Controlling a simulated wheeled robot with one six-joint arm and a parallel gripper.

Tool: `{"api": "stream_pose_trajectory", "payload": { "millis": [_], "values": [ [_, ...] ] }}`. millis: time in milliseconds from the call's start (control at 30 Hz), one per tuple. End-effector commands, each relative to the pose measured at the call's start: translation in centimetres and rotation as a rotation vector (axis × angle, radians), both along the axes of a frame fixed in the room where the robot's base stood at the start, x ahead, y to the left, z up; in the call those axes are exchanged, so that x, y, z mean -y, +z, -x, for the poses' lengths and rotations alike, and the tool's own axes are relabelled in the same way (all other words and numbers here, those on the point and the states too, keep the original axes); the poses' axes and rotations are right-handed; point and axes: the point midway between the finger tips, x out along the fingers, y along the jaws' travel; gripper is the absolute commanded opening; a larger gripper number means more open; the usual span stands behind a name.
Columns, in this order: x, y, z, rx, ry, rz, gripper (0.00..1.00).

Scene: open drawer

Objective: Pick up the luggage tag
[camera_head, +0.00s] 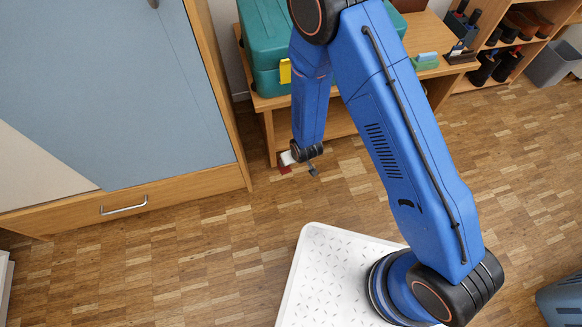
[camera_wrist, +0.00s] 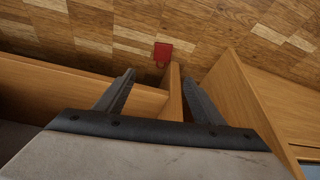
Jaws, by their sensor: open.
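A small red luggage tag (camera_wrist: 163,52) lies flat on the parquet floor in the wrist view, just beyond the end of a wooden bench leg. In the head view only a bit of red (camera_head: 285,169) shows beside my gripper, low near the bench leg. My gripper (camera_wrist: 158,77) is open and empty, with its two dark fingers spread. The tag is ahead of the fingertips and apart from them. In the head view my gripper (camera_head: 299,163) hangs in front of the bench and is small and partly hidden by my wrist.
The wooden bench (camera_head: 268,130) carries a teal case (camera_head: 262,45) and stands close to my arm. A blue-fronted wooden cabinet (camera_head: 115,90) is at left; its side panel (camera_wrist: 245,95) is close by my right finger. The open parquet floor (camera_head: 190,245) in front is clear.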

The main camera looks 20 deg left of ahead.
Motion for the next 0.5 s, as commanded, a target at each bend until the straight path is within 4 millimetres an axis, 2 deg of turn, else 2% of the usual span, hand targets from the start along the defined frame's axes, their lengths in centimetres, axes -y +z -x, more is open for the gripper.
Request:
{"api": "stream_pose_trajectory", "payload": {
  "millis": [33, 200, 333, 500],
  "values": [
    [-0.1, -0.9, 0.5, -0.001, 0.007, 0.003, 0.62],
    [-0.4, -2.1, 1.0, 0.003, 0.017, 0.004, 0.62],
    [-0.8, -3.2, 0.7, 0.003, 0.016, 0.004, 0.62],
    [-1.3, -5.4, 0.0, 0.003, 0.016, 0.005, 0.62]
  ]
}}
